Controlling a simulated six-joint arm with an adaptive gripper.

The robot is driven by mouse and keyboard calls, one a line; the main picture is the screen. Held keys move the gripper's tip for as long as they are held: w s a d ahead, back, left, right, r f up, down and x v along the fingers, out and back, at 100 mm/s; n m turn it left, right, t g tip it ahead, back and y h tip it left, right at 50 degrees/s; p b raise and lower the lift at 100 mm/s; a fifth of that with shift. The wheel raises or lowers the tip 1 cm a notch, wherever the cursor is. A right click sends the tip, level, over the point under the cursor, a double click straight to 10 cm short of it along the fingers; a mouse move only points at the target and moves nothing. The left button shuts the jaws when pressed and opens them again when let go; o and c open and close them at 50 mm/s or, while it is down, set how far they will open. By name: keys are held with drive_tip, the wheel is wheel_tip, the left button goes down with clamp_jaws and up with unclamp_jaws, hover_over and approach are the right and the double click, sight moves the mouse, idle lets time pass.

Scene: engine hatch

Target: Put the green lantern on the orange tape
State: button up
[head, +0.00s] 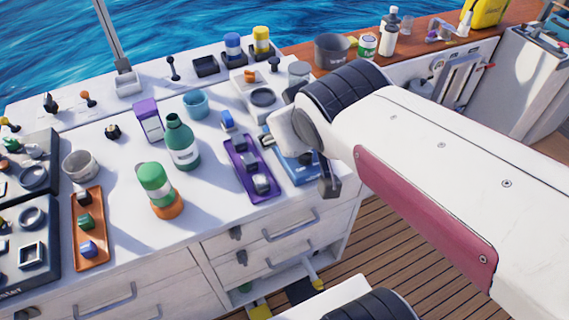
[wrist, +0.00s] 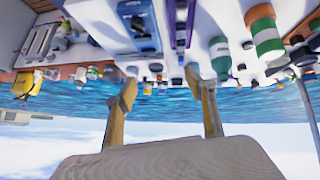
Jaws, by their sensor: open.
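The green lantern (head: 154,184), green with a white middle band, stands on the orange tape (head: 170,210) on the white counter. In the head view the tape shows as an orange ring under its base, mostly covered by it. The wrist view is upside down and shows the lantern (wrist: 266,37) at upper right with the orange tape (wrist: 261,12) against its base. My gripper (wrist: 168,88) is open, with nothing between its fingers, and is apart from the lantern. In the head view my arm hides most of the gripper.
A green bottle (head: 181,142) stands just behind the lantern. An orange tray (head: 92,262) with small blocks lies to its left, a purple tray (head: 240,160) to its right. Blue (head: 232,44) and yellow (head: 261,40) lanterns stand at the back. The front counter right of the lantern is clear.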

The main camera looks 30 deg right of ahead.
drive_tip(key=s+a+f+g+y, duration=0.1)
drive_tip(key=s+a, duration=0.1)
drive_tip(key=s, duration=0.3)
drive_tip(key=s+a+f+g, duration=0.1)
drive_tip(key=s+a+f, duration=0.1)
drive_tip(key=s, duration=0.4)
drive_tip(key=shift+f+m+g+y, duration=0.2)
drive_tip(key=shift+m+g+y, duration=0.2)
